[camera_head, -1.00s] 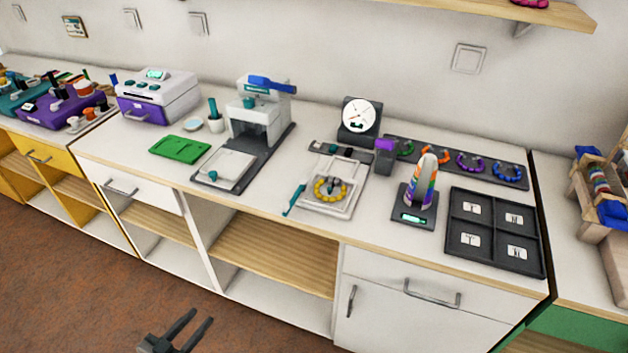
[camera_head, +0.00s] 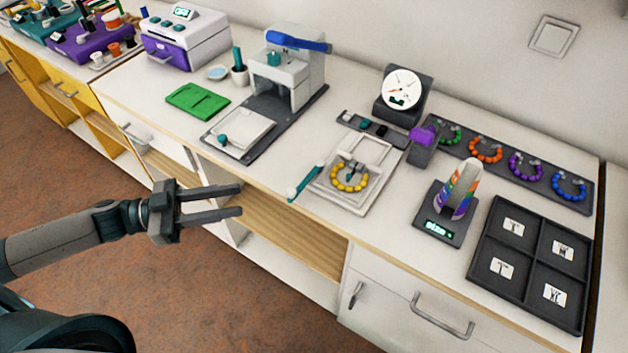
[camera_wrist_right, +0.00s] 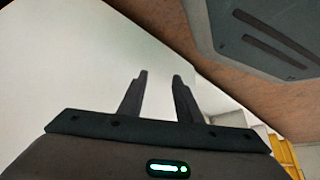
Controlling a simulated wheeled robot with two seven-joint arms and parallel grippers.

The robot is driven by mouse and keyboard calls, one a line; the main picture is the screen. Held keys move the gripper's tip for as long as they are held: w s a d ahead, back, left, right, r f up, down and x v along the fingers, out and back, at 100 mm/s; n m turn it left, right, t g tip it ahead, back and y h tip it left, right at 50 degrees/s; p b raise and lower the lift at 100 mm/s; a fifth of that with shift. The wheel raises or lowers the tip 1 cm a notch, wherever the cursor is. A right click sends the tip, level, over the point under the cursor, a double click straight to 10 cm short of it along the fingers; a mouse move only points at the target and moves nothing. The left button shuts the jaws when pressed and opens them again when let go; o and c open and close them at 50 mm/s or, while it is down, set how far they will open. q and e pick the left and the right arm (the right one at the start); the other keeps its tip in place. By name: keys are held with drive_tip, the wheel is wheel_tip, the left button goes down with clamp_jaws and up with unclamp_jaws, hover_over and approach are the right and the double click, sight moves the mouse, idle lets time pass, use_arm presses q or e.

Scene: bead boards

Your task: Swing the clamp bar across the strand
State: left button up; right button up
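The yellow bead strand (camera_head: 350,179) lies in a ring on a white board (camera_head: 372,206) near the counter's front edge. A teal bar (camera_head: 306,182), which looks like the clamp bar, sticks out at the board's left side, clear of the beads. Its front end reaches near the counter edge. My left gripper (camera_head: 242,200) is open and empty, in front of the counter and left of the bar, its fingers pointing right. My right gripper (camera_wrist_right: 160,75) shows only in the right wrist view; its fingers are apart with nothing between them.
A white press with a blue lever (camera_head: 298,42) stands behind, left of the board. A green mat (camera_head: 197,99) lies further left. A small scale (camera_head: 437,225) with a striped cone and a dark sorting tray (camera_head: 485,285) stand to the right. A dial gauge (camera_head: 400,90) stands behind.

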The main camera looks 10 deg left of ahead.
sight(293, 190)
drive_tip(key=shift+s, duration=0.1)
